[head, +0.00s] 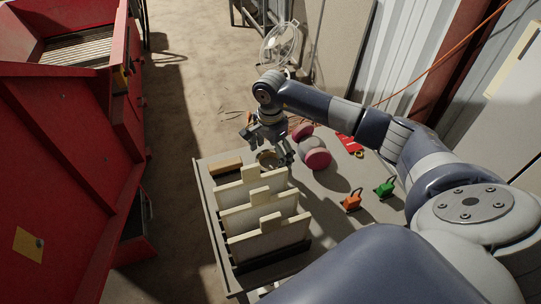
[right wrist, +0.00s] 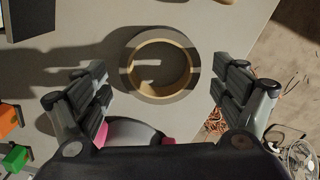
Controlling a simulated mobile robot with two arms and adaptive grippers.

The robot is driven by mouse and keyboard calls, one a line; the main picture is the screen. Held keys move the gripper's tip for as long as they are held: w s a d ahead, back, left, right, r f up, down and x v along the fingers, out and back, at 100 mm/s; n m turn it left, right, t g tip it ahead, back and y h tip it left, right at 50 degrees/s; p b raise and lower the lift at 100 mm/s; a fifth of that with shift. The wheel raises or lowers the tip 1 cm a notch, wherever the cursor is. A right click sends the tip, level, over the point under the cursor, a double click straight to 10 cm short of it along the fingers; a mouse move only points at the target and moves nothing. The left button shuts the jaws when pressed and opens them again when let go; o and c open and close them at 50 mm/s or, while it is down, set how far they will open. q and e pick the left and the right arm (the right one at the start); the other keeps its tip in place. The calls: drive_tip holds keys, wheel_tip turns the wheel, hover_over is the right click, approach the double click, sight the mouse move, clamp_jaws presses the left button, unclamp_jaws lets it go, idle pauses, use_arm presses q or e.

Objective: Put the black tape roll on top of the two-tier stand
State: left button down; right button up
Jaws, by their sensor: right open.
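The tape roll (right wrist: 195,63), a dark ring with a tan core, lies flat on the grey table. In the head view it (head: 260,158) is partly hidden behind a cream panel and close to my right gripper (head: 268,143). My right gripper is open and empty. In the right wrist view its fingers (right wrist: 163,92) are spread wide to either side of the roll, with gaps on both sides and no contact seen. I cannot make out a two-tier stand for sure in either view. My left gripper is not in view.
A rack of upright cream panels (head: 262,209) stands at the near left of the table (head: 335,203). A brown block (head: 226,165) lies beyond it. A pink-and-grey round-ended object (head: 318,158) lies right of the roll. Orange (head: 351,201) and green (head: 385,188) padlocks sit farther right.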

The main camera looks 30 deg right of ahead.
wheel_tip(320, 180, up, 11)
drive_tip(key=b, duration=0.2)
drive_tip(key=shift+r, duration=0.15)
idle(0.3)
